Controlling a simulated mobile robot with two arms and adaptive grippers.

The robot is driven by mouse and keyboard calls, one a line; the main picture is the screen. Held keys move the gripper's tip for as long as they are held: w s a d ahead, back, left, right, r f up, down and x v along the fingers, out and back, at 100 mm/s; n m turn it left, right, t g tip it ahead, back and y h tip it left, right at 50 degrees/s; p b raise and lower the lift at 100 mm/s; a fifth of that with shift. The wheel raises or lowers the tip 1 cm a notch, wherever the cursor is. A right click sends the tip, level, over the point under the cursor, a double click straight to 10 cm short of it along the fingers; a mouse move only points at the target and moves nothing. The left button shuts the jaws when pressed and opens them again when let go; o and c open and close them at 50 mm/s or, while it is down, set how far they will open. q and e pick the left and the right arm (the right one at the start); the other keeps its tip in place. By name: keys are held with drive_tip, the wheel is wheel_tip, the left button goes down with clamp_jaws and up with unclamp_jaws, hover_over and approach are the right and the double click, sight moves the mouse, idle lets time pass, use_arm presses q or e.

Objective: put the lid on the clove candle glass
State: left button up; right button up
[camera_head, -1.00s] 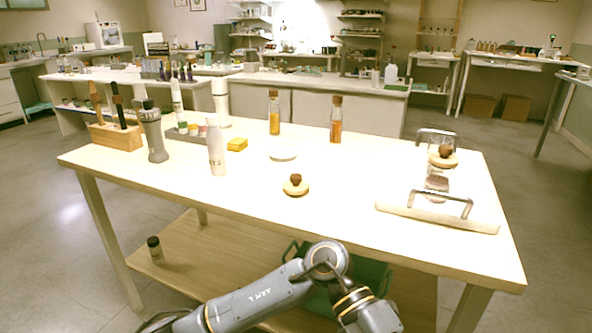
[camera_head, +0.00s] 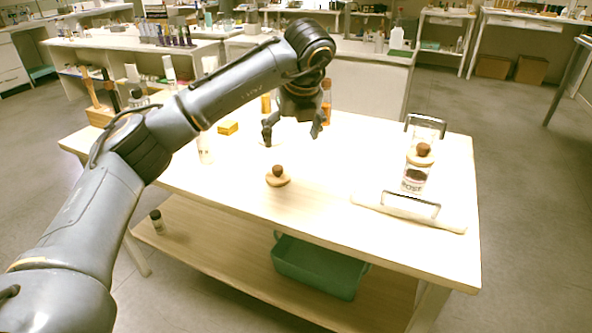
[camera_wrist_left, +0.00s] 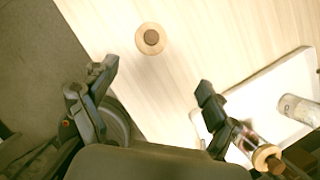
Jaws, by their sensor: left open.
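A round wooden lid with a dark brown knob (camera_head: 277,177) lies alone on the table. It also shows in the left wrist view (camera_wrist_left: 150,39). My left gripper (camera_head: 293,132) is open and empty, above the table behind the lid in the head view; its spread fingers show in the left wrist view (camera_wrist_left: 150,92). On the tray (camera_head: 442,219), a glass (camera_head: 412,184) with a label that seems to read ROSE carries a similar lid (camera_head: 419,153). Another glass (camera_wrist_left: 300,110) stands on the tray; its label is unreadable, so I cannot confirm it is clove. My right gripper is out of view.
The tray has raised metal handles (camera_head: 411,206). A yellow block (camera_head: 228,127) and a white bottle (camera_head: 205,149) stand left of the gripper, and an amber bottle (camera_head: 327,99) behind it. The table between lid and tray is clear. A green bin (camera_head: 318,267) sits on the lower shelf.

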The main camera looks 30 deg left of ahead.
sight(278, 167)
use_arm(q)
drive_tip(key=x, duration=0.5)
drive_tip(key=s+a+x, duration=0.1)
drive_tip(key=x, duration=0.2)
drive_tip(key=shift+a+f, duration=0.15)
drive_tip(key=shift+x, duration=2.6)
drive_tip(key=shift+a, duration=0.2)
drive_tip(key=c, duration=1.1)
